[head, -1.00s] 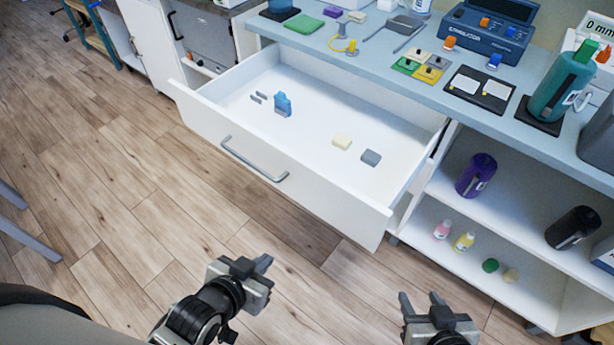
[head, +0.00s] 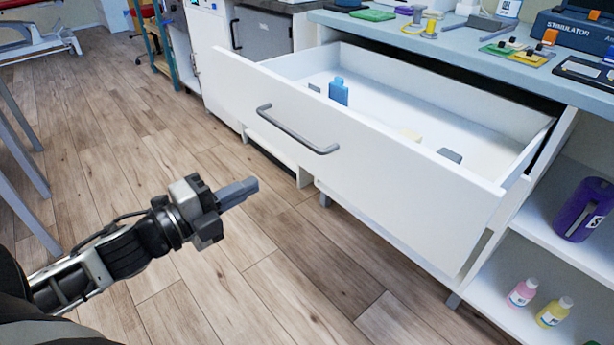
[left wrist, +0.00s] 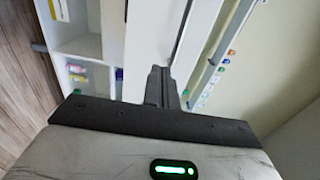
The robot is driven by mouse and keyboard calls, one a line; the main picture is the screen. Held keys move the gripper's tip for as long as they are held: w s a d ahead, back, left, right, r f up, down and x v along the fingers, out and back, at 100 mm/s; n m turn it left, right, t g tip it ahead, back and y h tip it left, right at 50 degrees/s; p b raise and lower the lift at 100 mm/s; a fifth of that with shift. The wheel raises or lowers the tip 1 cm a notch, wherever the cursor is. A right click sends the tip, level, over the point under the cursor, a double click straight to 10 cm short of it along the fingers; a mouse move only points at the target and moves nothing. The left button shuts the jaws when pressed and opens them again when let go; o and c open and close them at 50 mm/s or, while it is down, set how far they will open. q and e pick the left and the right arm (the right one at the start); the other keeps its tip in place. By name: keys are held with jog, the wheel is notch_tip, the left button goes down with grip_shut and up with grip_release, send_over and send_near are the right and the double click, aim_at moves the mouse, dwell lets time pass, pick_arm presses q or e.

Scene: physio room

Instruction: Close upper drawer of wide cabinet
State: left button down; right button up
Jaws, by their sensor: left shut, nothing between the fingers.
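The upper drawer (head: 370,165) of the wide cabinet (head: 548,175) is pulled well out in the head view. Its white front carries a grey bar handle (head: 297,130). Inside lie a blue bottle (head: 339,92), a cream block (head: 411,134) and a grey block (head: 450,155). My left gripper (head: 240,192) is shut and empty, in front of the drawer, below and to the left of the handle, apart from it. In the left wrist view its closed fingers (left wrist: 161,88) point towards white furniture. My right gripper is not in view.
The cabinet's blue worktop (head: 480,60) holds a stimulator box (head: 580,32), pegs and a green cloth. Open shelves at the right hold a purple bottle (head: 583,210) and small pink and yellow bottles. The wooden floor in front of the drawer is clear.

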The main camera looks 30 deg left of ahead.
pick_arm(q)
jog(key=b, duration=0.3)
send_near(308, 156)
jog(key=w+d+r, duration=0.3)
jog(key=w+d, duration=0.1)
jog(key=d, duration=0.1)
jog(key=shift+w+d+r, duration=0.25)
jog(key=shift+w, duration=0.35)
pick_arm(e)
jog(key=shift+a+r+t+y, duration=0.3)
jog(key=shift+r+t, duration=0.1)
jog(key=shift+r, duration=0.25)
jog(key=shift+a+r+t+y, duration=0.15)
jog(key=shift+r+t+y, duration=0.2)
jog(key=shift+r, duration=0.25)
